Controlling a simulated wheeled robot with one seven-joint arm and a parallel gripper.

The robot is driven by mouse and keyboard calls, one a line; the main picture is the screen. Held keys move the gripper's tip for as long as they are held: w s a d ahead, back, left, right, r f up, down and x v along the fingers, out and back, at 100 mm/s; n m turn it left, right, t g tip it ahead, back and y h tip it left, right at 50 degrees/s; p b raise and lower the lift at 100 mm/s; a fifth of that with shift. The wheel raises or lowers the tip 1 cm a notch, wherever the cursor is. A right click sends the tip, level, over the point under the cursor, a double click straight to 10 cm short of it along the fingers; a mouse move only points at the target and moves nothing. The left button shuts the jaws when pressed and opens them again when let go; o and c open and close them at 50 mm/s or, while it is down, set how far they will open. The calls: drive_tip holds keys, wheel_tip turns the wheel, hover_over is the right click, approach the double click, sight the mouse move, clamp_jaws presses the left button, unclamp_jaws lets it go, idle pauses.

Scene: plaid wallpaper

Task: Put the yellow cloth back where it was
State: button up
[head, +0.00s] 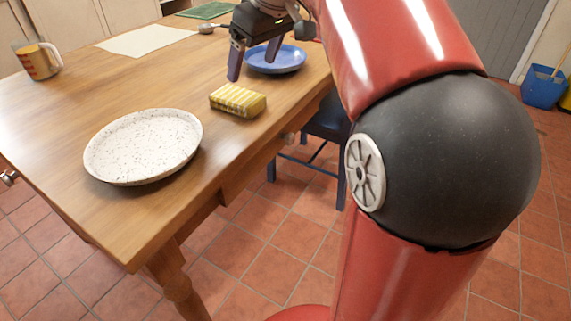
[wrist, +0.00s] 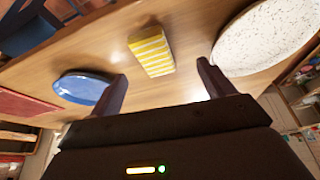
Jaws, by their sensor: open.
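The yellow cloth (head: 238,100) is a folded, white-striped block lying on the wooden table near its right edge. It lies between the speckled white plate (head: 143,146) and the blue plate (head: 276,58). My gripper (head: 254,62) is above the table, just behind the cloth and in front of part of the blue plate. In the wrist view the cloth (wrist: 151,50) shows beyond and between the two open fingers (wrist: 162,78). The fingers are apart from the cloth and nothing is between them.
A blue chair (head: 330,122) stands at the table's right side. Bare tabletop lies left of the cloth.

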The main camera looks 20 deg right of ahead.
drive_tip(key=s+a+f+m+t+h, duration=0.1)
drive_tip(key=s+f+m, duration=0.4)
drive_tip(key=s+f, duration=1.3)
drive_tip(key=s+a+h, duration=0.1)
drive_tip(key=s, duration=0.2)
drive_tip(key=shift+f+m+t, duration=0.3)
drive_tip(key=shift+f+m, duration=0.1)
drive_tip(key=shift+s+a, duration=0.1)
